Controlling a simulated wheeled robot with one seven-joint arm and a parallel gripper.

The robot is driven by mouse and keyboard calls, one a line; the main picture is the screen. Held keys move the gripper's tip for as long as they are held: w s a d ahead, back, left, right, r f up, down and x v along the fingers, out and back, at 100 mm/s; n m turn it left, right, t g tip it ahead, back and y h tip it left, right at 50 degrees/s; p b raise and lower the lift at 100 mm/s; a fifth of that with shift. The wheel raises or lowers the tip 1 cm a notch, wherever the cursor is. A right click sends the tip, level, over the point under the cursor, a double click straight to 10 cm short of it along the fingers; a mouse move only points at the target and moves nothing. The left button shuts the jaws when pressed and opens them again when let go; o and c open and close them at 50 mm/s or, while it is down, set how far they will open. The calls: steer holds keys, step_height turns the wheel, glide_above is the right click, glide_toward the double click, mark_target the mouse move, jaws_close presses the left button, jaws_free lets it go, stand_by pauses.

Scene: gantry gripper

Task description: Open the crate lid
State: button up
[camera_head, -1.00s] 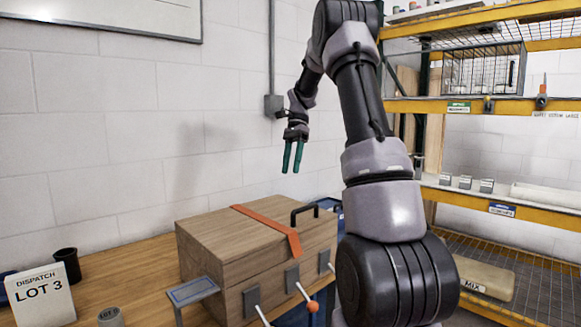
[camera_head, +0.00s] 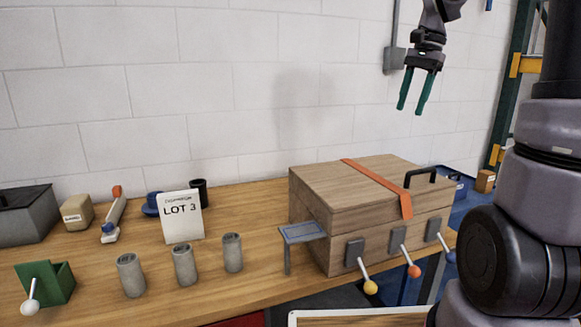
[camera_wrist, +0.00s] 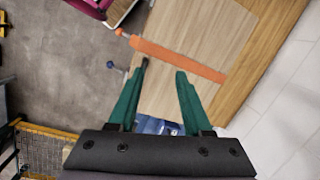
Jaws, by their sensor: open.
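The wooden crate (camera_head: 345,225) stands on the bench, its lid (camera_head: 360,177) down. An orange strap (camera_head: 380,182) runs across the lid and down the front. A black handle (camera_head: 421,177) stands at the lid's right side. Levers with a yellow knob (camera_head: 370,287), an orange knob (camera_head: 414,271) and a blue knob (camera_head: 451,257) sit on the front. My gripper (camera_head: 411,109) is open and empty, fingers down, in the air above the crate's right part. In the wrist view, the strap (camera_wrist: 185,61) and lid (camera_wrist: 240,35) lie below my gripper (camera_wrist: 163,68).
A small grey-blue stand (camera_head: 302,233) is beside the crate's left front. Several grey cups, a LOT 3 sign (camera_head: 182,215), a green block with a lever (camera_head: 47,283) and a dark box (camera_head: 25,215) stand further left. A wall conduit box (camera_head: 393,60) is behind my gripper.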

steer(key=s+a+n+t, duration=0.2)
steer(key=s+n+t, duration=0.1)
steer(key=s, duration=0.5)
steer(key=s+a+n+t, duration=0.3)
steer(key=s, duration=0.5)
steer(key=shift+s+a+r+t, duration=0.25)
steer(key=shift+r+t, duration=0.05)
steer(key=shift+r, duration=0.1)
steer(key=shift+s+f+t, duration=0.15)
steer(key=shift+s+t, duration=0.1)
steer(key=shift+t, duration=0.05)
jaws_close()
steer(key=m+g+h, duration=0.1)
steer(key=m+g, duration=0.3)
steer(key=m, duration=2.4)
glide_above(423, 185)
steer(key=s+d, duration=0.1)
steer(key=s, duration=0.3)
step_height(423, 185, down, 10)
steer(key=x, duration=0.9)
steer(key=shift+d+f, duration=0.15)
steer(key=shift+f, duration=0.2)
